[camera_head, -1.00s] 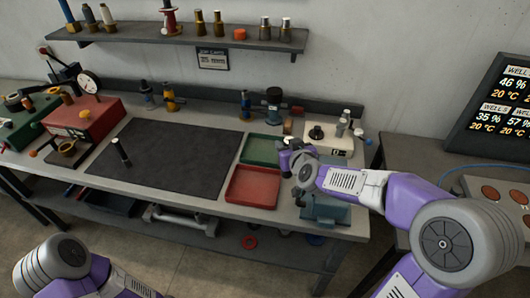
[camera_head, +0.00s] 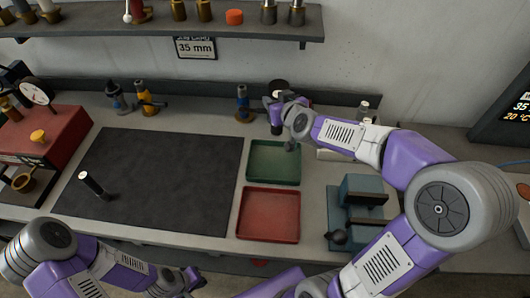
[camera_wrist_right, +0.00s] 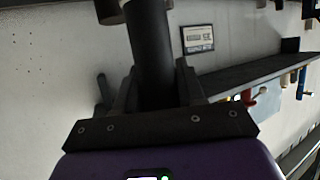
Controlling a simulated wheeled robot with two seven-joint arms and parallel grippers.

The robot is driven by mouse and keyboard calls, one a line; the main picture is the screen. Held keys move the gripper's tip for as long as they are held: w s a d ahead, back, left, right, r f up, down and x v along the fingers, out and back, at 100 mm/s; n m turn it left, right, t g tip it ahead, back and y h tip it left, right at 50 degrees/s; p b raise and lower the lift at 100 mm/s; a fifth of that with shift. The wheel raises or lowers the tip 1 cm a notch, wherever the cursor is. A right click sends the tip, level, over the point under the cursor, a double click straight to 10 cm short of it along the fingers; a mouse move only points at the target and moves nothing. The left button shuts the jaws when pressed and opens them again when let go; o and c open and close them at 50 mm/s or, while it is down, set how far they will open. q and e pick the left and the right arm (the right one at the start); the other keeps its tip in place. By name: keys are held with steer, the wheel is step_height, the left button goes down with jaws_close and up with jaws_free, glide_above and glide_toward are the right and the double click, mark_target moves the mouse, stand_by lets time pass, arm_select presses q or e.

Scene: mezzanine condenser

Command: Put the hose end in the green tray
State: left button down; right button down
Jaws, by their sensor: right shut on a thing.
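The green tray (camera_head: 273,165) lies on the bench behind the red tray and looks empty in the head view. My right gripper (camera_head: 275,118) is at the back of the green tray, above its far edge. In the right wrist view it is shut on a black cylinder (camera_wrist_right: 151,50), which may be the hose end; its far end runs up toward the top of the picture. In the head view the held thing is small and mostly hidden by the gripper. My left gripper (camera_head: 190,278) is low at the front of the bench, its jaws too small to judge.
The red tray (camera_head: 268,215) is in front of the green tray. A teal vise-like device (camera_head: 362,195) stands to the right.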

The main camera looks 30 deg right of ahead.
step_height(320, 180, down, 17)
steer(key=b, duration=1.3)
steer(key=shift+w+b, duration=0.3)
steer(key=shift+f, duration=0.15)
steer(key=shift+f, duration=0.2)
steer(key=c, duration=0.7)
jaws_free()
steer(key=shift+r, duration=0.1)
steer(key=shift+r, duration=0.1)
